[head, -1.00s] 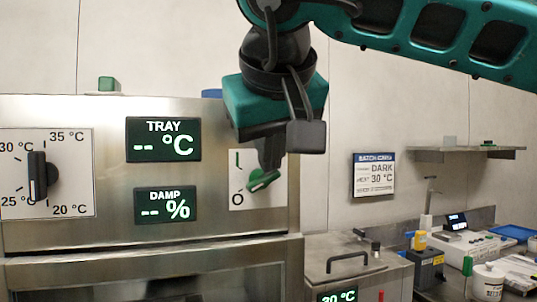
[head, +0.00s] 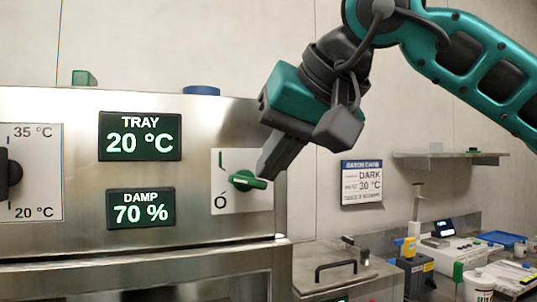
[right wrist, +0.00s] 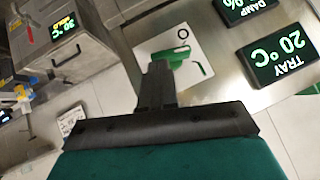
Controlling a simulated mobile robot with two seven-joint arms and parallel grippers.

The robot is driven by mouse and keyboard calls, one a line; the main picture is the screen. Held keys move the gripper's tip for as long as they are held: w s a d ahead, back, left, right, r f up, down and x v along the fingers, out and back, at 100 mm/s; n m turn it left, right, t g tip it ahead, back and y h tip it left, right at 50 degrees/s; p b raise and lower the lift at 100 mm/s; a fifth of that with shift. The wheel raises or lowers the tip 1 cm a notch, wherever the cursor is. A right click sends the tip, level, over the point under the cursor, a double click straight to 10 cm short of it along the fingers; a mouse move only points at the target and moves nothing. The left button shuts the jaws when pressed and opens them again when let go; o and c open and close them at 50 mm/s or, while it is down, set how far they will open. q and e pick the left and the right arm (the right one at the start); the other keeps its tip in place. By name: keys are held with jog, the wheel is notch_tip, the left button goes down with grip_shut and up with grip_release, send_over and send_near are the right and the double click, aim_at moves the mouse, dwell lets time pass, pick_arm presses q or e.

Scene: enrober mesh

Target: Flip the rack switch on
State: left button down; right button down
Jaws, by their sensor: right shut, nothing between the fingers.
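The rack switch is a green rotary handle (head: 246,181) on a white plate (head: 226,203) marked I above and O below. The handle lies nearly level, its right end slightly lower. It also shows in the right wrist view (right wrist: 178,56), partly behind the fingers. My right gripper (head: 266,170) is shut and empty, its tip close to the handle's right end; I cannot tell whether they touch. The gripper also shows in the right wrist view (right wrist: 157,72). The TRAY display (head: 140,136) reads 20 °C and the DAMP display (head: 140,208) reads 70 %. My left gripper is out of view.
A black temperature dial (head: 8,172) sits at the panel's left. A batch card (head: 362,184) reading DARK 30 °C hangs on the wall. A lidded metal unit (head: 345,270) stands right of the cabinet, with a cluttered bench beyond and a shelf (head: 450,156) above.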

jog(key=shift+w+d+f+y, duration=0.1)
jog(key=shift+d+y, duration=0.05)
jog(key=shift+y, duration=0.15)
